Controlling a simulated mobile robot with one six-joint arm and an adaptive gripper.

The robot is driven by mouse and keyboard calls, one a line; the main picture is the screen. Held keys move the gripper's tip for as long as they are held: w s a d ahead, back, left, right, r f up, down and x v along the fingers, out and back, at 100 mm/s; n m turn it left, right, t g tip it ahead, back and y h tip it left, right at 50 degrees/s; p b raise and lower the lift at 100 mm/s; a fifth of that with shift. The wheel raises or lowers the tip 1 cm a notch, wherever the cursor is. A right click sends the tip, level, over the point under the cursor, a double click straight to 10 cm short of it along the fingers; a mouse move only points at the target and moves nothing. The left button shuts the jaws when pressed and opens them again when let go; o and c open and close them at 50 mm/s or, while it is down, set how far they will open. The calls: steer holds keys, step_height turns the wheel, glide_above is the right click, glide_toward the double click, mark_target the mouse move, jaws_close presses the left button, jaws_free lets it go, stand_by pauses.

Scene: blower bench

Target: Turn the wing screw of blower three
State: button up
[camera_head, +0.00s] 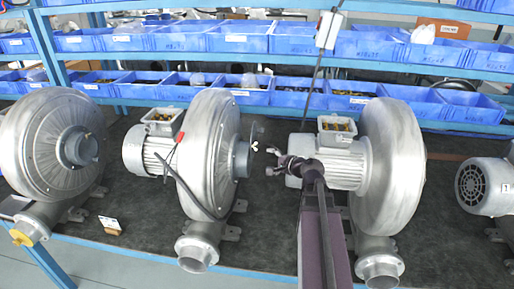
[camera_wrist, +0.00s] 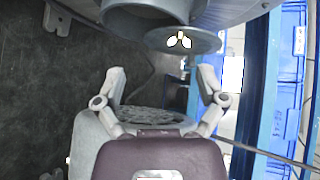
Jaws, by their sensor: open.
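The wing screw (camera_wrist: 179,40) is small, with pale yellow-white wings. It sits on a round grey disc (camera_wrist: 196,41) beside the open pipe mouth of a blower (camera_wrist: 148,14). In the head view the wing screw (camera_head: 255,147) shows at the right of the second blower from the left (camera_head: 212,125). That blower's own number is not readable. My gripper (camera_head: 270,161) is just right of the screw. In the wrist view my gripper (camera_wrist: 162,75) has its fingers spread wide, with nothing between the tips. The screw lies ahead of the fingers, apart from them.
Another blower (camera_head: 390,165) stands right behind my arm. More blowers stand at the far left (camera_head: 40,140) and far right (camera_head: 487,185). Blue bins (camera_head: 240,40) fill the shelves behind. A small card (camera_head: 110,225) lies on the dark bench top (camera_head: 140,215).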

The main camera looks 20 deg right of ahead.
mark_target(257, 146)
steer(key=d, duration=0.1)
steer(key=d+r+m, duration=0.1)
steer(key=d+m+t, duration=0.1)
steer(key=shift+s+d+r+h, duration=0.1)
steer(key=shift+d+r+h, duration=0.2)
steer(key=shift+h, duration=0.1)
steer(key=b+x, duration=0.3)
steer(key=x, duration=1.1)
steer(key=shift+s, duration=0.1)
steer(key=c, duration=1.1)
